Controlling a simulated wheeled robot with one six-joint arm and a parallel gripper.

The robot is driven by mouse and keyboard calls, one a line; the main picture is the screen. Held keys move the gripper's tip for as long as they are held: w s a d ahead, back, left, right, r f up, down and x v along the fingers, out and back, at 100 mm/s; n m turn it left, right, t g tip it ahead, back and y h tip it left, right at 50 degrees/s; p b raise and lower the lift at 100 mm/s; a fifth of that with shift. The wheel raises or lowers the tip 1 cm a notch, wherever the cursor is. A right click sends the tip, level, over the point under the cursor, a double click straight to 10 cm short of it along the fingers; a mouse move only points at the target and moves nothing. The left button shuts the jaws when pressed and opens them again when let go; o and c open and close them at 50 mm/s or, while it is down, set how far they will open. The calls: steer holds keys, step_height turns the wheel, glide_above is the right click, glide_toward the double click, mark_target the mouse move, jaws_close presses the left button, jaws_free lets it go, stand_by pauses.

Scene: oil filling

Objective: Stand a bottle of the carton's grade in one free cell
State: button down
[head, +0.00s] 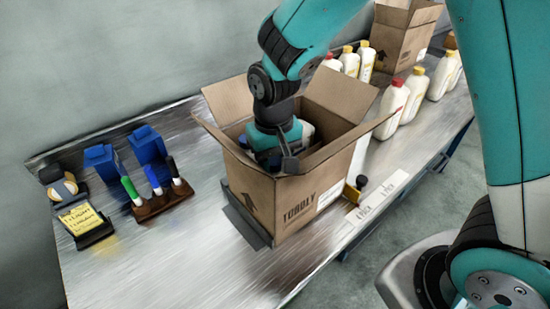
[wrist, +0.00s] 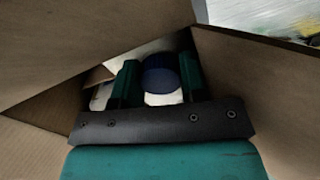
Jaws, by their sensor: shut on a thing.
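The open carton (head: 293,203) stands on the metal bench with its flaps spread. My gripper (head: 281,160) is down inside it. In the wrist view my gripper (wrist: 160,88) is shut on a white bottle with a dark blue cap (wrist: 160,78), which sits between the two green fingers. The bottle's lower body is hidden, so I cannot tell whether it touches the carton floor or which cell it is in. A pale shape (head: 306,131) shows beside my gripper inside the carton. The carton's cells are mostly hidden by the walls and my gripper.
White bottles with red caps (head: 392,108) and yellow caps (head: 365,62) stand at the back right, near another carton (head: 402,38). A marker rack (head: 161,200), blue bins (head: 149,146) and a yellow note stand (head: 84,221) are at left. The front left bench is clear.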

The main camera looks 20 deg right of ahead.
steer(key=c, duration=0.6)
jaws_free()
steer(key=shift+a, duration=0.1)
